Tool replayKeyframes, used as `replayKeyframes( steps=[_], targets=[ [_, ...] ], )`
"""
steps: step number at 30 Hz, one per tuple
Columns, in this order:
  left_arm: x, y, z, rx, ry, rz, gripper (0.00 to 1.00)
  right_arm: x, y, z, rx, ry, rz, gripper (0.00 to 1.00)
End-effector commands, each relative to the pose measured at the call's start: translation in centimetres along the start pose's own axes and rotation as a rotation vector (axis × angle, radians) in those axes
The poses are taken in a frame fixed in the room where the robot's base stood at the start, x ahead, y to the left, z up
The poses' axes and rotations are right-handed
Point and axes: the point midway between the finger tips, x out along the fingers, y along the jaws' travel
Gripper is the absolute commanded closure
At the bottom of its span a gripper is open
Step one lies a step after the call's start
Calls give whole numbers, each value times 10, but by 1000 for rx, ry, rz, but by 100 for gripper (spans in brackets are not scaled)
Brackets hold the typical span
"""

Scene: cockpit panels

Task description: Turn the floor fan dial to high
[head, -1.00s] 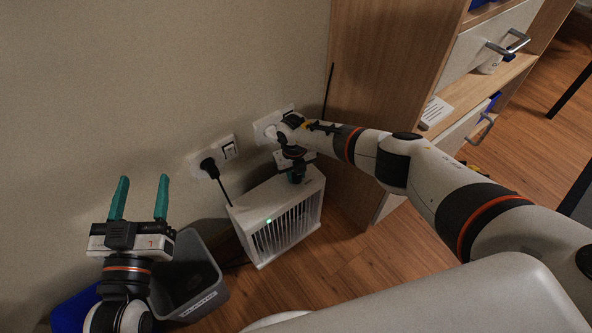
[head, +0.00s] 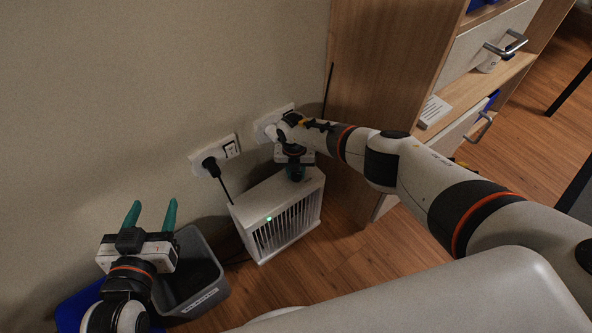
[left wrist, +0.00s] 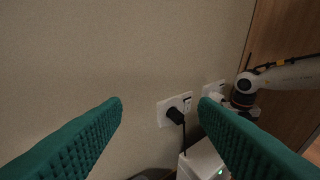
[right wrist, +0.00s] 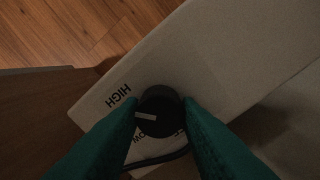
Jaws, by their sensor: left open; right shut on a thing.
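The white floor fan (head: 280,218) stands on the floor by the wall, with a slatted front and a small green light. In the right wrist view its top (right wrist: 215,65) carries a black dial (right wrist: 160,112). The word HIGH is printed at the dial's upper left, and partly covered lettering ending in OW is below it. The dial's light pointer mark points left. My right gripper (head: 295,172) reaches down onto the fan's top, its green fingers shut on the dial. My left gripper (head: 152,214) is open and empty, raised near the wall, left of the fan.
A black plug (head: 211,165) sits in the wall socket, its cord running down behind the fan. A grey bin (head: 205,295) stands left of the fan, beside a blue container (head: 75,310). A wooden shelf unit (head: 385,75) rises close on the right. Wooden floor is clear in front.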

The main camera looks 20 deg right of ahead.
Motion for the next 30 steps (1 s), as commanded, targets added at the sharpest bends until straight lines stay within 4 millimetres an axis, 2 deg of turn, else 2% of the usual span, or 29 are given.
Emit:
replayKeyframes(
  steps=[6,7,11,22,30],
  targets=[
    [0,0,0,0,-1,1,46,0,0,-1,2,1,1,93],
    [0,0,0,0,-1,1,46,0,0,-1,2,1,1,68],
    [0,0,0,0,-1,1,46,0,0,0,1,1,0,48],
    [-1,0,0,0,11,1,46,-3,0,0,-1,0,0,48],
    [-17,6,-41,0,280,15,46,-22,0,0,-2,0,0,48]
  ],
)
